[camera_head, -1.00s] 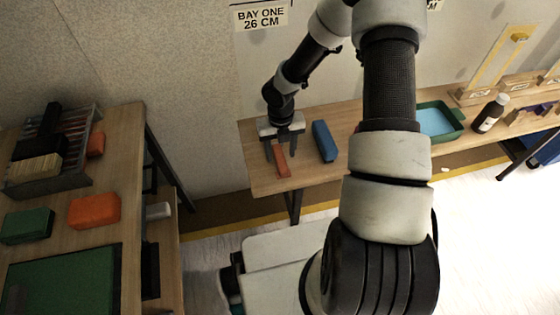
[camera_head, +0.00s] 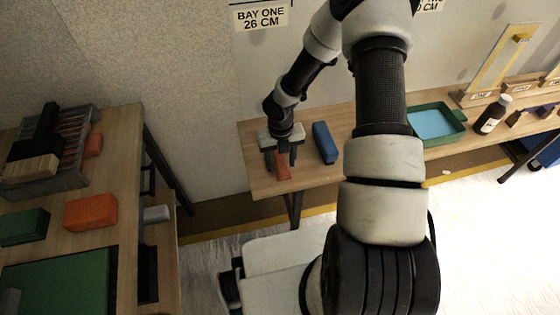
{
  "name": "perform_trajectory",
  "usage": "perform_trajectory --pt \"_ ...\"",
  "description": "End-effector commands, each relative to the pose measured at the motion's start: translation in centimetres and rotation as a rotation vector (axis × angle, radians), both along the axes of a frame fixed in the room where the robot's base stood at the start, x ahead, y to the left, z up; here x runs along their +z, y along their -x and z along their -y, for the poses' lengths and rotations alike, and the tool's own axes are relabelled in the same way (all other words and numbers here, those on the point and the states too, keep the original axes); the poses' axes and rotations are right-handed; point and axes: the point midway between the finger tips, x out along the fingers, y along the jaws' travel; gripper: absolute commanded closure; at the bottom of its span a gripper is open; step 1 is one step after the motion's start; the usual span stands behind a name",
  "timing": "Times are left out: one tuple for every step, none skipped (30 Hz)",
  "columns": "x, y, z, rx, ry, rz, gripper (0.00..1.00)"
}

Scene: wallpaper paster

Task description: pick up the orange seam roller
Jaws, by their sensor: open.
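The orange seam roller (camera_head: 282,172) looks like a small narrow orange bar lying on the left end of the long wooden table. My gripper (camera_head: 281,161) points down over it, with its dark fingers apart and empty. One finger shows on each side of the bar's far part. The near end of the bar sticks out towards me; its far end is hidden by the gripper. I cannot tell whether the fingers touch the bar or the table.
A blue block (camera_head: 325,142) lies close to the right of my gripper. A green tray (camera_head: 462,134) and dark bottle (camera_head: 491,114) stand farther right. The left table (camera_head: 122,150) holds a grey rack (camera_head: 62,181) and an orange block (camera_head: 91,212).

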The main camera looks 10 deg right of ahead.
Motion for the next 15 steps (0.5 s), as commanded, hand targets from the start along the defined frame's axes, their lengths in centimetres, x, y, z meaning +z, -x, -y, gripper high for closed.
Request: perform_trajectory --pt "-0.03 -0.01 0.00 0.000 0.000 0.000 0.52" --pt "-0.03 -0.01 0.00 0.000 0.000 0.000 0.52" --pt "-0.03 -0.01 0.00 0.000 0.000 0.000 0.52" --pt "-0.03 -0.01 0.00 0.000 0.000 0.000 0.52" --pt "-0.03 -0.01 0.00 0.000 0.000 0.000 0.52" --pt "-0.03 -0.01 0.00 0.000 0.000 0.000 0.52" --pt "-0.03 -0.01 0.00 0.000 0.000 0.000 0.52" --pt "-0.03 -0.01 0.00 0.000 0.000 0.000 0.57" --pt "-0.03 -0.01 0.00 0.000 0.000 0.000 0.63" --pt "-0.03 0.00 0.00 0.000 0.000 0.000 0.68" --pt "-0.03 0.00 0.00 0.000 0.000 0.000 0.73" --pt "-0.03 0.00 0.00 0.000 0.000 0.000 0.80" --pt "-0.03 0.00 0.00 0.000 0.000 0.000 0.85" --pt "-0.03 0.00 0.00 0.000 0.000 0.000 0.90" --pt "-0.03 0.00 0.00 0.000 0.000 0.000 0.96"
